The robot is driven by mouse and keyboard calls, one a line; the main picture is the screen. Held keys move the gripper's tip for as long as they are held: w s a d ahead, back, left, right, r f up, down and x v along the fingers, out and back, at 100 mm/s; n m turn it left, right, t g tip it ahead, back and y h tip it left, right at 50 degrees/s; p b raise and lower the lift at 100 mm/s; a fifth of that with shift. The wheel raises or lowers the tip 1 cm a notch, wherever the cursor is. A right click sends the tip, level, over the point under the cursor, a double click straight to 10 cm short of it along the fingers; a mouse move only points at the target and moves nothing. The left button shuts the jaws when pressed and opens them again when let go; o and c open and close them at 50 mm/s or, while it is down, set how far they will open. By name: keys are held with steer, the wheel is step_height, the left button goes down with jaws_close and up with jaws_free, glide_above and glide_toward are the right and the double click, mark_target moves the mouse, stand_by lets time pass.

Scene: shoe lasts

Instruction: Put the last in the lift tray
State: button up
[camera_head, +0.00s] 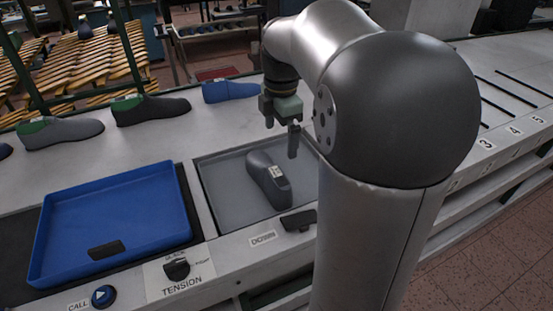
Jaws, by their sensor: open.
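A dark grey shoe last (265,176) with a small white label lies in a shallow grey recessed tray (228,201) in the middle of the bench. I cannot tell which tray is the lift tray; the grey one has a "DOWN" label at its front edge. A blue tray (112,222) sits to its left, empty but for a small dark patch at its front wall. My gripper (280,135) is open and empty above the far right part of the grey tray, apart from the last. My arm hides the tray's right side.
Several other lasts, including a grey one (60,132), a black one (150,108) and a blue one (230,91), stand along the back. A tension knob (177,267) and a call button (102,296) are at the front. Numbered slots lie to the right.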

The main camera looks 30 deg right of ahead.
steer(key=s+a+f+m, duration=0.5)
steer(key=s+a+m, duration=0.2)
steer(key=s+m, duration=0.1)
steer(key=s+a+f+m, duration=0.6)
steer(key=s+a+m, duration=0.1)
steer(key=s+m, duration=0.2)
steer(key=shift+s+f, duration=0.25)
steer(key=shift+s, duration=0.35)
